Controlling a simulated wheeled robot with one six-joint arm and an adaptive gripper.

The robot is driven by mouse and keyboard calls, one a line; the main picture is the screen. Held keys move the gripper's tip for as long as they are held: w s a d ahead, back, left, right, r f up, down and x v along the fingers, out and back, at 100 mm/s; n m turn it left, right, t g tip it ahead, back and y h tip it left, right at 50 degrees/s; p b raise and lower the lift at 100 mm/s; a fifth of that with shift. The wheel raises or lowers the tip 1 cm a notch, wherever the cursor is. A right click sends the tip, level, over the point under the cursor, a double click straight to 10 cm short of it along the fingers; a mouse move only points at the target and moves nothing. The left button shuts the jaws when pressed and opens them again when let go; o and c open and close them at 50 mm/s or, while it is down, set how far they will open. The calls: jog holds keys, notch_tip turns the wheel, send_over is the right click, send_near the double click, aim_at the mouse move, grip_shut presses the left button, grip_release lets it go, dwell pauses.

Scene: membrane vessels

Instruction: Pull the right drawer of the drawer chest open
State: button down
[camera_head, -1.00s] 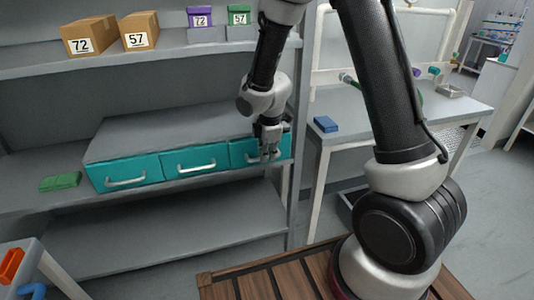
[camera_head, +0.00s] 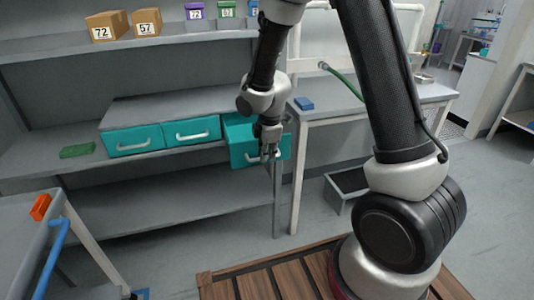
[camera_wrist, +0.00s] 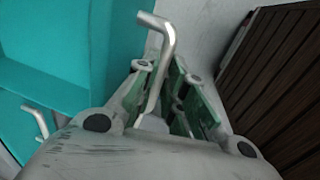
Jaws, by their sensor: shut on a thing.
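The drawer chest (camera_head: 150,108) is grey with three teal drawers side by side on the shelf. Its right drawer (camera_head: 242,138) stands pulled out past the shelf edge, with its inside partly showing. The left drawer (camera_head: 120,136) and the middle drawer (camera_head: 180,128) are closed. My gripper (camera_head: 268,154) is at the right drawer's front, shut on its handle. My gripper hides part of the handle in the head view.
A green block (camera_head: 77,150) lies on the shelf left of the chest. Boxes (camera_head: 107,25) stand on the upper shelf. A side table with a blue block (camera_head: 304,103) is at the right. A table with an orange item (camera_head: 40,206) is at lower left.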

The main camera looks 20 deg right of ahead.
jog(key=c, duration=1.5)
grip_release()
jog(key=shift+r, duration=0.15)
jog(key=r, duration=0.3)
jog(key=s+r, duration=0.1)
jog(key=r, duration=0.3)
jog(key=s+r, duration=0.1)
jog(key=r, duration=0.3)
jog(key=shift+s+r, duration=0.15)
jog(key=shift+r, duration=0.1)
